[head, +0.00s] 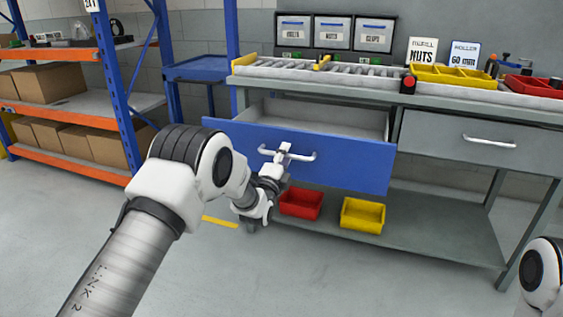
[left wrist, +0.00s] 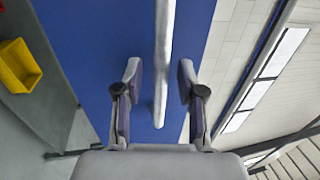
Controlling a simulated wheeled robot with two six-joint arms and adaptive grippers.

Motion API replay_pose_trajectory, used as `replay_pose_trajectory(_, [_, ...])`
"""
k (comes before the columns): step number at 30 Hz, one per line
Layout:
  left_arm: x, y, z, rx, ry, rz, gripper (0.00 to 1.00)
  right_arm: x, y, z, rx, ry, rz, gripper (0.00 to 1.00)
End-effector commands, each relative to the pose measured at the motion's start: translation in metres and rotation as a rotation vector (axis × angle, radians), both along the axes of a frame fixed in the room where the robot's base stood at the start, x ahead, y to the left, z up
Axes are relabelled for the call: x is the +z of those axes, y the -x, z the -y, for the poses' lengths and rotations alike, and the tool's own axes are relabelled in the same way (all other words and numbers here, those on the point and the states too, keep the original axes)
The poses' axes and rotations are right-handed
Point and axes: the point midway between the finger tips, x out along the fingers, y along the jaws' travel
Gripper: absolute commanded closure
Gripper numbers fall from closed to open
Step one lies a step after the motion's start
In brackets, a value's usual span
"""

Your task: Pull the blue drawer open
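The blue drawer (head: 350,165) stands out from the workbench, with its grey inside showing behind the front. Its pale bar handle (head: 305,157) is on the front face. My left gripper (head: 280,156) is at the left part of the handle. In the left wrist view the blue front (left wrist: 90,40) fills much of the picture. The handle (left wrist: 163,60) runs between the two fingers of my left gripper (left wrist: 160,85), with a gap visible on each side. The fingers are apart and not closed on the bar. My right gripper is not in view.
A red bin (head: 301,204) and a yellow bin (head: 362,215) stand on the lower shelf (head: 440,235) under the drawer. A grey drawer (head: 475,142) is shut at the right. A blue and orange rack (head: 75,113) stands at the left. The floor in front is clear.

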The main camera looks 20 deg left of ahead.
Motion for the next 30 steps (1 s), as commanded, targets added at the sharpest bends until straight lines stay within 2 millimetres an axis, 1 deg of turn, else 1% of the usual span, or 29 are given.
replay_pose_trajectory(2, [-0.002,0.008,0.0,0.0,0.0,-0.003,0.61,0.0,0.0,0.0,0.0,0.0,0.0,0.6])
replay_pose_trajectory(5, [-0.006,0.028,-0.001,0.0,0.0,-0.005,0.61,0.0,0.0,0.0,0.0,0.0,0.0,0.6])
replay_pose_trajectory(9, [-0.014,0.065,-0.003,0.001,0.001,-0.005,0.61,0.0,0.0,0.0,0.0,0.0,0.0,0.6])
replay_pose_trajectory(12, [-0.019,0.089,-0.003,0.001,0.001,-0.006,0.61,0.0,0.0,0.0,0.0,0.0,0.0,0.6])
replay_pose_trajectory(15, [-0.022,0.105,-0.004,0.001,0.0,-0.004,0.61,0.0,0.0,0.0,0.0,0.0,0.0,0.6])
replay_pose_trajectory(19, [-0.023,0.115,-0.004,0.0,0.0,-0.002,0.61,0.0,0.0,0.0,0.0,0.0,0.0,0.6])
replay_pose_trajectory(30, [-0.023,0.115,-0.004,0.0,0.0,-0.001,0.61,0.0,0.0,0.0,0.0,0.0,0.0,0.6])
